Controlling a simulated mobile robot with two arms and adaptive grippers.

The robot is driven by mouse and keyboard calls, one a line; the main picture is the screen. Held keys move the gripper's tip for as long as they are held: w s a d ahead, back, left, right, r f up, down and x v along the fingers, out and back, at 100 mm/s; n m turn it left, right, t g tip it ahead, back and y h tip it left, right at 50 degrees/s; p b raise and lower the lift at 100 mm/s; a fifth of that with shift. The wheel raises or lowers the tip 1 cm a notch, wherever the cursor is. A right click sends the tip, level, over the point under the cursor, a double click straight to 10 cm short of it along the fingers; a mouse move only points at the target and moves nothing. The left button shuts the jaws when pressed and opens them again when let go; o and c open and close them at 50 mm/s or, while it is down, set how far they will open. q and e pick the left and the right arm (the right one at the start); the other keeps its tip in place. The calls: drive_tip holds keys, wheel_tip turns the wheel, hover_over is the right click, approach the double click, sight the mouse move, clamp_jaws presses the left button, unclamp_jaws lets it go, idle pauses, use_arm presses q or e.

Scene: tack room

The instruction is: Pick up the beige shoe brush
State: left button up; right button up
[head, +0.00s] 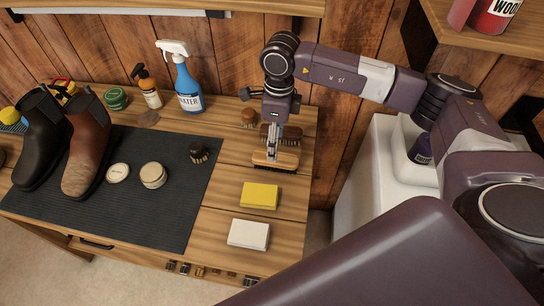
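The beige shoe brush (287,160) is a long light-wood block with dark bristles below. It lies near the right end of the wooden workbench, behind the yellow block. My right gripper (272,151) points down at the brush's middle, with its fingertips at or just over the top of the wood. The fingers show as a narrow, edge-on pair. I cannot tell whether they are open or shut, or whether they touch the brush. My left gripper is not in view.
A yellow block (259,195) and white block (248,234) lie in front. Boots (85,150) and tins stand left on a dark mat (130,205).

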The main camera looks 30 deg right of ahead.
drive_tip(key=shift+d+f, duration=0.1)
drive_tip(key=shift+d, duration=0.5)
drive_tip(key=shift+f+p, duration=0.3)
drive_tip(key=shift+f, duration=0.1)
drive_tip(key=f+p, duration=0.1)
drive_tip(key=f, duration=0.2)
drive_tip(key=a+f+p, duration=0.1)
drive_tip(key=f+p, duration=0.1)
drive_tip(key=f, duration=0.1)
drive_tip(key=shift+a, duration=0.1)
drive_tip(key=shift+f, duration=0.3)
drive_tip(key=c, duration=1.3)
drive_tip(key=shift+r, duration=0.1)
